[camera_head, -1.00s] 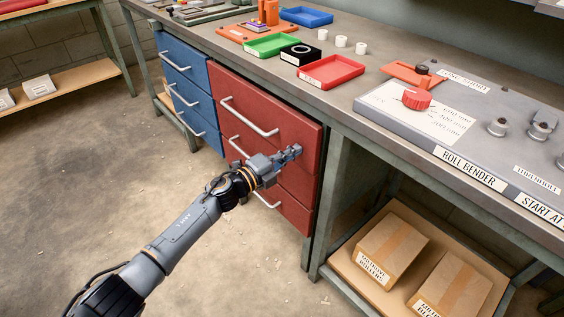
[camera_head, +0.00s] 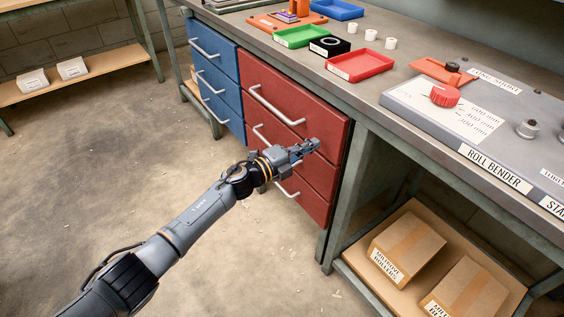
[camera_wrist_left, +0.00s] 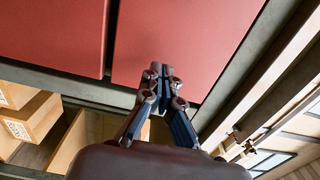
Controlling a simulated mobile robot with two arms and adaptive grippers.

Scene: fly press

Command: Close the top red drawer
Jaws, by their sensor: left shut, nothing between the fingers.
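The top red drawer (camera_head: 325,116) is the uppermost in the red drawer stack under the workbench, with a pale bar handle (camera_head: 277,106). Its front looks nearly in line with the red drawers below; I cannot tell whether a small gap remains. My left gripper (camera_head: 314,146) is shut and empty, before the right part of the red fronts, near the top drawer's lower edge. Contact is not clear. In the left wrist view, its closed fingers (camera_wrist_left: 160,72) overlap a red panel (camera_wrist_left: 190,40), with a dark seam to its left. My right gripper is not visible.
Blue drawers (camera_head: 216,80) stand left of the red stack. A green bench leg (camera_head: 345,195) is right of it, beside a low shelf with cardboard boxes (camera_head: 405,245). Trays and a roll bender (camera_head: 470,120) rest on the benchtop. The floor at left is clear.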

